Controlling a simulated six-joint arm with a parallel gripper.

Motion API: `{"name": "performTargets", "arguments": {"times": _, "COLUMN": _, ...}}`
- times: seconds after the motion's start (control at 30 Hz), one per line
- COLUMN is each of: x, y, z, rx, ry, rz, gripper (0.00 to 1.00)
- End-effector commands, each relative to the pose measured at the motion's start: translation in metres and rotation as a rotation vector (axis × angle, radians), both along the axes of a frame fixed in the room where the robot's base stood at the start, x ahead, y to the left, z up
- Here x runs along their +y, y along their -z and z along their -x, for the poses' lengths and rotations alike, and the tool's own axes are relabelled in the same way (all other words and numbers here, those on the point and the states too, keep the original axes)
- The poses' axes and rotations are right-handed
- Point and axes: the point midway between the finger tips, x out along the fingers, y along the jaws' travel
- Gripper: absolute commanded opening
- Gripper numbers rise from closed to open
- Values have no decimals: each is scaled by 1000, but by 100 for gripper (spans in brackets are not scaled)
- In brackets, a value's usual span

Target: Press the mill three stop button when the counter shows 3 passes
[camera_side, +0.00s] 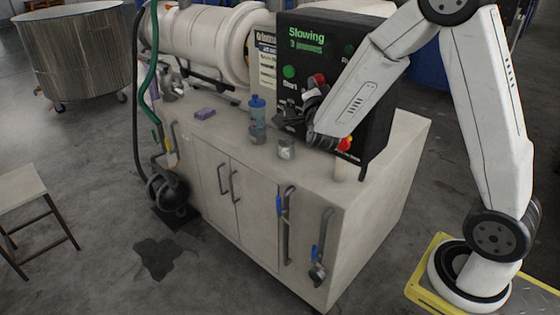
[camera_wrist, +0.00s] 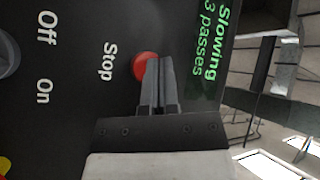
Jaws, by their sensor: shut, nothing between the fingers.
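The black control panel (camera_side: 345,55) stands on the cabinet top. Its green display (camera_wrist: 212,40) reads "Slowing" and "3 passes" in the wrist view. The round red button (camera_wrist: 141,62) beside the word "Stop" is partly covered by my fingers; it also shows in the side view (camera_side: 319,78). My gripper (camera_wrist: 159,62) is shut and empty, its fingertips over the button's edge. They look to be at the button, but I cannot tell how far it is pushed in. In the side view my gripper (camera_side: 314,92) is in front of the panel. No mill number is legible.
The panel also has a green Start button (camera_side: 289,72), an Off/On knob (camera_wrist: 6,54) and a red-and-yellow button (camera_side: 345,143) low down. A blue bottle (camera_side: 257,118), a metal cup (camera_side: 286,149) and a purple sponge (camera_side: 205,113) stand on the cabinet (camera_side: 375,178).

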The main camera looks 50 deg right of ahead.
Motion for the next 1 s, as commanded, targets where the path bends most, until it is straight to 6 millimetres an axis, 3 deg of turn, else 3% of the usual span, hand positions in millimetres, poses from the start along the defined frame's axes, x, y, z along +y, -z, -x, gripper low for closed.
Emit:
{"name": "performTargets", "arguments": {"times": 0.67, "x": 10, "y": 0, "z": 0, "rx": 1, "ry": -2, "rz": 0, "gripper": 0}}
{"name": "performTargets", "arguments": {"times": 1.0, "x": 31, "y": 0, "z": 0, "rx": -1, "ry": -3, "rz": 0, "gripper": 0}}
